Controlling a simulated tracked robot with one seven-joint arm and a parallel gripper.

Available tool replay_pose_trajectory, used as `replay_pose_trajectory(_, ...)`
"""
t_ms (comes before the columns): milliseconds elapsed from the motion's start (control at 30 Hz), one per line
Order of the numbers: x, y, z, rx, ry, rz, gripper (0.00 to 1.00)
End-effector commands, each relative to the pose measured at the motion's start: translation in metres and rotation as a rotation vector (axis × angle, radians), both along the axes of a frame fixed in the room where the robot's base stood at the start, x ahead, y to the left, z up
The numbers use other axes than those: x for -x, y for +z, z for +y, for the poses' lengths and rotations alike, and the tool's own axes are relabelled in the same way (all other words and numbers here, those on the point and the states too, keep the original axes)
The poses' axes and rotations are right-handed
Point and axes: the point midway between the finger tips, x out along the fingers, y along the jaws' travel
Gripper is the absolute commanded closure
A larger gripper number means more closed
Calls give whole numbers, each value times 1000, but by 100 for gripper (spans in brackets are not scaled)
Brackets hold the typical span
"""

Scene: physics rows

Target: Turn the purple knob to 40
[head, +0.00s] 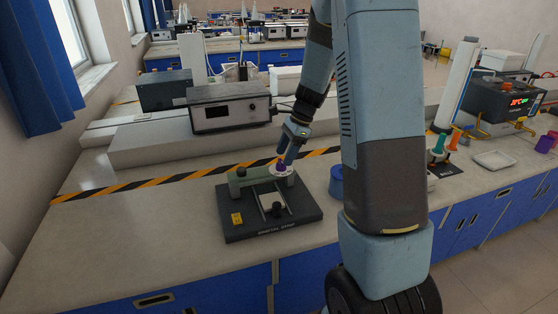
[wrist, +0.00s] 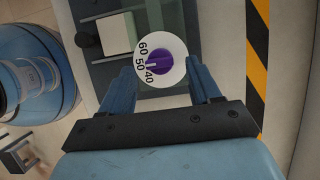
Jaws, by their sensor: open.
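The purple knob (wrist: 154,64) sits at the centre of a white dial (wrist: 175,76) in the wrist view. The dial shows 60, 50 and 40, and a white pointer line on the knob lies by the 50. My gripper (wrist: 163,80) is open, with one blue finger on each side of the dial's lower part. I cannot tell whether the fingers touch it.
A grey instrument box (head: 228,106) stands behind the shaker. A yellow-black striped tape (head: 130,185) runs across the bench. A blue round object (head: 336,182) is right of the shaker, partly behind my arm. Bench to the left is clear.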

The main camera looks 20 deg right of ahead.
Motion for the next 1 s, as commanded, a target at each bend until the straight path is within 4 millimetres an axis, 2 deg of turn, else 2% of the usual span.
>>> replay_pose_trajectory(100,0,-14,6,0,0,2,38)
replay_pose_trajectory(233,0,-22,9,0,0,0,38)
replay_pose_trajectory(600,0,-26,11,0,1,0,38)
replay_pose_trajectory(1000,0,-25,11,1,2,-1,76)
